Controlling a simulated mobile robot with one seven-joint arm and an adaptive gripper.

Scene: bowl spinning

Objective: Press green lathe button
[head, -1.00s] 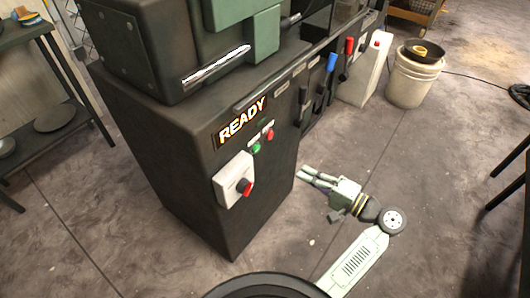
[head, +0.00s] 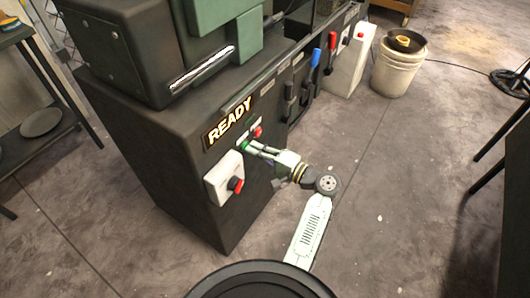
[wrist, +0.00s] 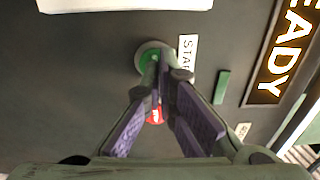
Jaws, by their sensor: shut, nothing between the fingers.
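The green button (head: 245,145) sits on the front of the dark lathe cabinet (head: 200,190), below the lit READY sign (head: 229,121). In the wrist view the green button (wrist: 146,56) has a grey ring and stands beside a white label starting "STA" (wrist: 187,58). My gripper (head: 252,147) is shut and empty, its fingertips at the green button. In the wrist view my gripper (wrist: 168,68) covers part of the button. I cannot tell whether the tips touch it or whether it is pushed in.
A red button (head: 257,132) is close to the green one; it shows between my fingers in the wrist view (wrist: 156,115). A white box with a red knob (head: 224,180) is at lower left. Levers with blue (head: 316,58) and red (head: 332,40) handles stand farther right. A bucket (head: 398,70) stands on the floor.

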